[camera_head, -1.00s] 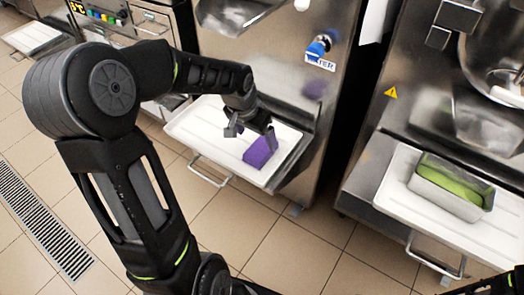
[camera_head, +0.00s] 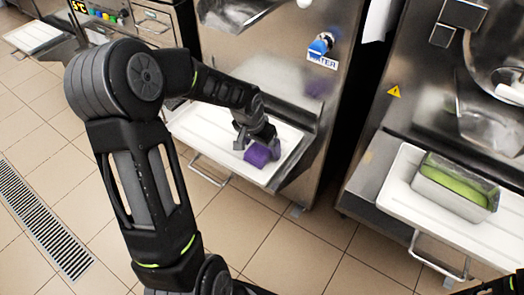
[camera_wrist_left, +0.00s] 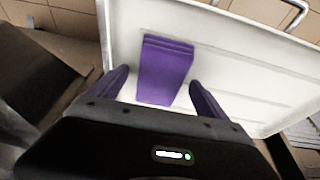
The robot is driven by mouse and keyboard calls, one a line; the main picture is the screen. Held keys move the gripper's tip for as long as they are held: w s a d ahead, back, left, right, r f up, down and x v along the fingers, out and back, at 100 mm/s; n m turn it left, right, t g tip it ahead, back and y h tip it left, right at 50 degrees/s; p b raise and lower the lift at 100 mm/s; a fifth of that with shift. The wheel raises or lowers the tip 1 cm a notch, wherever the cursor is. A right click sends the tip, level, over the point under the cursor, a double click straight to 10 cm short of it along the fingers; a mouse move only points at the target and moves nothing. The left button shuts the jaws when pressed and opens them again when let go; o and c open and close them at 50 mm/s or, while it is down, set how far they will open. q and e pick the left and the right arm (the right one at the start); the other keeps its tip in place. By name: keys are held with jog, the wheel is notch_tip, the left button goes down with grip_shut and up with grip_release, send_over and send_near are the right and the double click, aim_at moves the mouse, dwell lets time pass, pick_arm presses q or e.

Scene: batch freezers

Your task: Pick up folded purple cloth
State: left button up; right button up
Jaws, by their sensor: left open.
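The folded purple cloth (camera_head: 258,156) lies on the white tray (camera_head: 190,128) in front of the middle machine. In the left wrist view the cloth (camera_wrist_left: 165,66) shows its layered folds at the far end. My left gripper (camera_head: 258,146) is open and right at the cloth, partly covering it in the head view. In the left wrist view one finger of the left gripper (camera_wrist_left: 158,82) stands to each side of the cloth, with white tray showing between. I cannot tell whether either finger touches it.
A metal pan with green contents (camera_head: 455,188) stands on another white tray (camera_head: 402,180) at the right. The steel machine front (camera_head: 285,65) rises behind the cloth's tray. A wire handle (camera_head: 208,172) sticks out at that tray's front. A floor drain (camera_head: 40,222) lies at left.

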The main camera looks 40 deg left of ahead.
aim_at(260, 147)
pick_arm(q)
jog(key=shift+c, duration=0.6)
jog(key=c, duration=1.5)
notch_tip(260, 147, up, 10)
jog(key=shift+r+p, duration=0.1)
jog(key=shift+p, duration=0.75)
jog(key=shift+n, duration=0.3)
jog(key=shift+m, duration=0.4)
jog(key=w+d+r+p, duration=0.1)
jog(key=d+r+p, duration=0.2)
jog(key=d, duration=0.2)
jog(key=w+d+r+p, duration=0.1)
jog(key=d+r+p, duration=0.2)
jog(key=d, duration=0.3)
jog(key=w+d+r+p, duration=0.2)
jog(key=d+r+p, duration=0.1)
jog(key=d+p, duration=0.2)
jog(key=shift+d, duration=0.6)
